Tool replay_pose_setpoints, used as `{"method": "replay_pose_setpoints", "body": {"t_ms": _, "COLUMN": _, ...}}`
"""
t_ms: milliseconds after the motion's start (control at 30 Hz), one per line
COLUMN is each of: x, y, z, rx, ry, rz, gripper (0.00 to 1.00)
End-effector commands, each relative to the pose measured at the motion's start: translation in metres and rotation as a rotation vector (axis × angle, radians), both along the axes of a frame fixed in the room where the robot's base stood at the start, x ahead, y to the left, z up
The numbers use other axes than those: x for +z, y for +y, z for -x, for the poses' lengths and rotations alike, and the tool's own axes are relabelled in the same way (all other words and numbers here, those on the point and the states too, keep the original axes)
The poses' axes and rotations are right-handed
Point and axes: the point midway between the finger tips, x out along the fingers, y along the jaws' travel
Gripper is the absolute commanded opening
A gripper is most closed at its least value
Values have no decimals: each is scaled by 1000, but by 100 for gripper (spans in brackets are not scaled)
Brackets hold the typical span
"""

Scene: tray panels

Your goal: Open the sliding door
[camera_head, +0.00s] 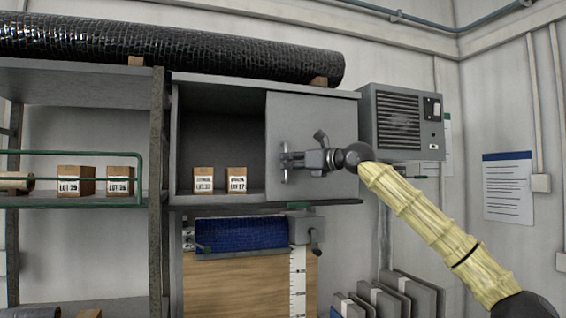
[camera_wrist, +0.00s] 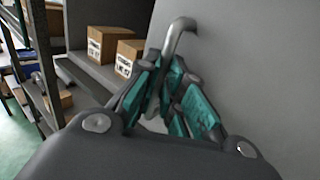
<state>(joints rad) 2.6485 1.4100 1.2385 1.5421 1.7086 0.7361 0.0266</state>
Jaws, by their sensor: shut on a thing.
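The grey sliding door (camera_head: 318,118) covers the right part of a grey wall cabinet (camera_head: 220,85). The left part stands open and shows the dark inside. The door's handle is a vertical bar near the door's left edge; in the wrist view the handle (camera_wrist: 180,35) is a bent metal rod. My gripper (camera_head: 290,161) is at the handle, its arm reaching in from the lower right. In the wrist view the teal-padded fingers of my gripper (camera_wrist: 170,92) are closed around the handle. The door panel (camera_wrist: 262,60) fills the right of that view.
Two labelled boxes (camera_head: 219,180) stand inside the cabinet's open part. A wall unit with a vent (camera_head: 400,120) is right of the cabinet. A long black roll (camera_head: 180,50) lies on top. A blue roll (camera_head: 240,235) hangs below. Shelves with boxes (camera_head: 76,181) stand left.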

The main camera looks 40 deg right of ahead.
Motion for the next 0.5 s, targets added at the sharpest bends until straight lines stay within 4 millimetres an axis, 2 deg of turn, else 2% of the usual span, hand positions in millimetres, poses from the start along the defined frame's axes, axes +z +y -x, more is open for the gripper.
{"method": "replay_pose_setpoints", "body": {"t_ms": 267, "x": -1, "y": 0, "z": 0, "rx": 0, "ry": 1, "rz": 0, "gripper": 0}}
{"method": "replay_pose_setpoints", "body": {"t_ms": 300, "x": -1, "y": 0, "z": -1, "rx": 0, "ry": 1, "rz": 0, "gripper": 15}}
{"method": "replay_pose_setpoints", "body": {"t_ms": 400, "x": -1, "y": 0, "z": -1, "rx": 0, "ry": 1, "rz": 0, "gripper": 32}}
{"method": "replay_pose_setpoints", "body": {"t_ms": 500, "x": 0, "y": 1, "z": -1, "rx": 1, "ry": 1, "rz": 0, "gripper": 32}}
